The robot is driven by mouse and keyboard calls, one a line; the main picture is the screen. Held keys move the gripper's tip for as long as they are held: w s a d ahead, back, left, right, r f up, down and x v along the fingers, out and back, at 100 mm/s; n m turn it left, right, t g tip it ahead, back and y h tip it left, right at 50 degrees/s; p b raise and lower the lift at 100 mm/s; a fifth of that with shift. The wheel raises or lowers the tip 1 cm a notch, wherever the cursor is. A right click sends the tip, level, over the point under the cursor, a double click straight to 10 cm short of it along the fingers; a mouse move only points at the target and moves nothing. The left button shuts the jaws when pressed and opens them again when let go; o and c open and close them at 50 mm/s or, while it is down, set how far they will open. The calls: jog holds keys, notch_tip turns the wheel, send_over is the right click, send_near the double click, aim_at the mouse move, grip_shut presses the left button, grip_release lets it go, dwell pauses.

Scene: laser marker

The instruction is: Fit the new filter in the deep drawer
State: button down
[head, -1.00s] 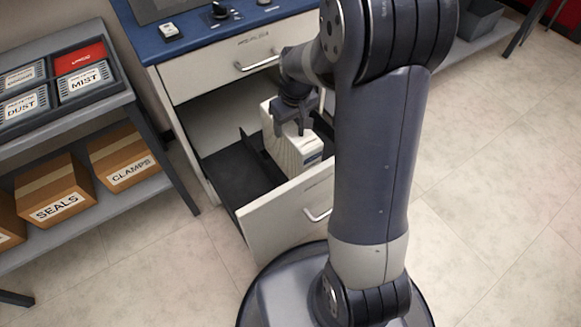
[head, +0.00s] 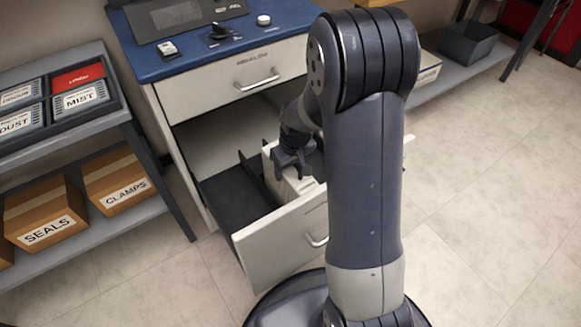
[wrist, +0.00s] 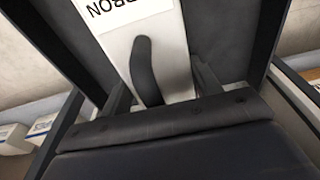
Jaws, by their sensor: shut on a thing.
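The deep drawer (head: 285,240) is pulled open below the blue-topped cabinet, its dark inside showing with a dark divider. My gripper (head: 294,172) is over the drawer, shut on the white filter (head: 302,186). In the head view the filter sits low between the drawer's sides, with much of it hidden by my gripper and arm. Whether the filter touches the drawer floor cannot be told.
A shut upper drawer (head: 235,88) is above the deep one. At left, a shelf holds a tray (head: 60,130) of labelled filters, with boxes marked SEALS (head: 45,215) and CLAMPS (head: 118,180) below. A grey bin (head: 468,42) stands at the back right. The floor at right is clear.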

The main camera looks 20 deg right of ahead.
jog(key=shift+c, duration=2)
grip_release()
jog(key=shift+f, duration=0.1)
jog(key=r+p, duration=0.1)
jog(key=r, duration=0.3)
jog(key=s+r+p, duration=0.1)
jog(key=r+p, duration=0.1)
jog(key=r, duration=0.2)
jog(key=r+p, duration=0.1)
jog(key=r, duration=0.3)
jog(key=shift+s+d+r+p, duration=0.1)
jog(key=shift+s+d+p, duration=0.2)
jog(key=shift+s, duration=0.1)
jog(key=f+b, duration=0.1)
jog(key=f, duration=0.3)
jog(key=w+f+b, duration=0.1)
jog(key=f+b, duration=0.1)
jog(key=f, duration=0.2)
jog(key=f+b, duration=0.2)
jog(key=f, duration=0.3)
jog(key=shift+w+a, duration=0.3)
jog(key=shift+w, duration=0.05)
notch_tip(320, 180, up, 5)
jog(key=shift+r+p, duration=0.1)
jog(key=shift+p, duration=1.05)
